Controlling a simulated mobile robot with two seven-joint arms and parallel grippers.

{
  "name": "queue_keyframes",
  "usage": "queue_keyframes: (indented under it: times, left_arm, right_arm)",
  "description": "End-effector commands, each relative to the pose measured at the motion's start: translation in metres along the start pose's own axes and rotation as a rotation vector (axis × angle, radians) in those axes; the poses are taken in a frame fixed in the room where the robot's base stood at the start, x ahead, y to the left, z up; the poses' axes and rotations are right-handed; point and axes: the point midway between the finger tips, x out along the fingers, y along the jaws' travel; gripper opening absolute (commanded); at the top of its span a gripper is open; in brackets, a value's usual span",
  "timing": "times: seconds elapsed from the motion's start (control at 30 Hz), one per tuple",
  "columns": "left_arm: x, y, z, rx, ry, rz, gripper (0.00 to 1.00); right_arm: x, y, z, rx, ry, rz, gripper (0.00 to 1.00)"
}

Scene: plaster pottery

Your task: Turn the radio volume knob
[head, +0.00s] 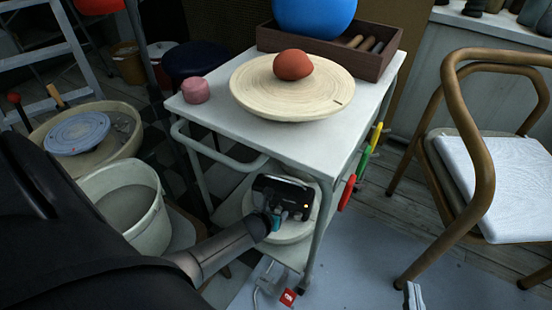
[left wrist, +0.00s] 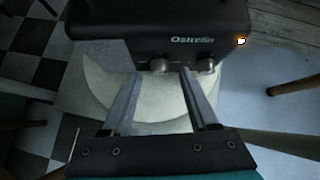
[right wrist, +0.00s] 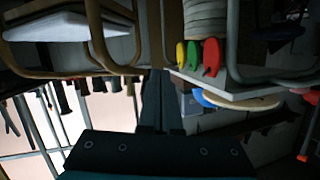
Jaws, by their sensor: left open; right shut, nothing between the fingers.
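The dark radio (head: 287,196) stands on a round pale board (head: 292,232) on the cart's lower shelf. It also shows in the left wrist view (left wrist: 110,22), with the label "Ostrelias" or similar and a lit orange lamp. Two silver knobs are on its front, a left knob (left wrist: 160,66) and a right knob (left wrist: 205,66). I cannot tell which one sets the volume. My left gripper (head: 277,216) is at the radio's front; in its wrist view (left wrist: 160,76) the open fingers straddle the left knob, contact unclear. My right gripper (head: 412,292) is shut and empty, away from the radio.
The white cart top (head: 200,115) is above the radio, bearing a pale disc (head: 265,105) with an orange clay lump (head: 293,64). A cart leg (head: 318,235) stands right of the radio. A white bucket (head: 140,225) is left. A wooden chair (head: 480,150) stands right.

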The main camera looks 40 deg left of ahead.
Motion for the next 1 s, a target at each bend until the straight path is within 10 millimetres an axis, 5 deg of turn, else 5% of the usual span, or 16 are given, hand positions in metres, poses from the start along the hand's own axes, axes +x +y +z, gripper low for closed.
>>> queue_keyframes:
  times: [0.77,1.0]
  left_arm:
    - [0.012,0.0,0.0,-0.001,0.0,0.0,0.6]
    - [0.012,0.0,0.0,-0.001,0.0,0.0,0.33]
  right_arm:
    - [-0.006,-0.013,-0.008,0.035,0.161,-0.03,0.0]
    - [-0.006,-0.013,-0.008,0.035,0.161,-0.03,0.0]
